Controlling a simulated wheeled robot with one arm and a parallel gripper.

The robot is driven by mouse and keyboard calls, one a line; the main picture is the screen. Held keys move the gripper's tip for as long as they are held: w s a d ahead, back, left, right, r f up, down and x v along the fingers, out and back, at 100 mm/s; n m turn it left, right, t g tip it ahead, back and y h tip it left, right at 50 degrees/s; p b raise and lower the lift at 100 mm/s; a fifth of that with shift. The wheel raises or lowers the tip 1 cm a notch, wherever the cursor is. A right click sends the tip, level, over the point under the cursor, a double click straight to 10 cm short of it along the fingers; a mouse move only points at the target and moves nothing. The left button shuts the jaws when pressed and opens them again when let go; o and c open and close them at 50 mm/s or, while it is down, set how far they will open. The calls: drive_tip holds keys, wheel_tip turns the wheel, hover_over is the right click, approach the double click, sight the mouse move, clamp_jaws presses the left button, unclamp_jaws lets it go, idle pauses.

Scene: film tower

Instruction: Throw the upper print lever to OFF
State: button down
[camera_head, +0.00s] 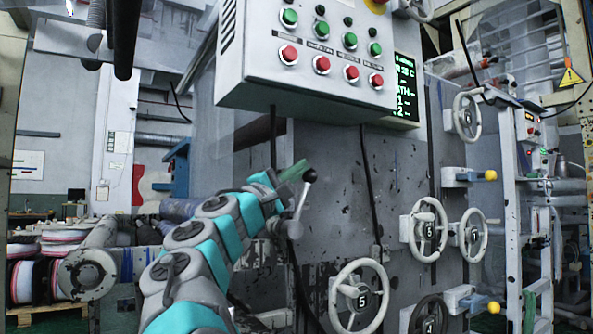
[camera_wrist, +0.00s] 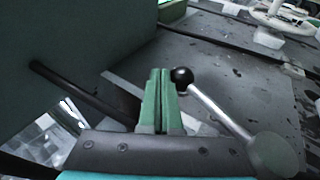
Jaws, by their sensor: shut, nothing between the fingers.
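The lever is a metal rod with a black ball knob (camera_head: 309,175). In the head view it stands tilted up from a round pivot on the machine's side, below the control box. In the wrist view the lever's knob (camera_wrist: 182,76) is just right of the fingertips and its rod runs down to the right to a round hub. My gripper (camera_head: 296,170) has green fingers. They are shut with nothing between them, as the wrist view shows too (camera_wrist: 160,80). The fingertips are close beside the knob; I cannot tell whether they touch it. No OFF marking is readable.
A control box (camera_head: 260,80) with green and red buttons overhangs above the gripper. A dark display (camera_head: 407,88) is beside it. Several numbered handwheels (camera_head: 428,230) stick out at right. Black cables hang down the worn grey panel (camera_head: 340,215).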

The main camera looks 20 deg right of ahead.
drive_tip(key=s+a+r, duration=0.3)
drive_tip(key=s+a, duration=0.4)
drive_tip(key=a, duration=0.4)
drive_tip(key=shift+s+a+r+p, duration=0.15)
drive_tip(key=shift+a+p, duration=0.1)
drive_tip(key=shift+p, duration=0.2)
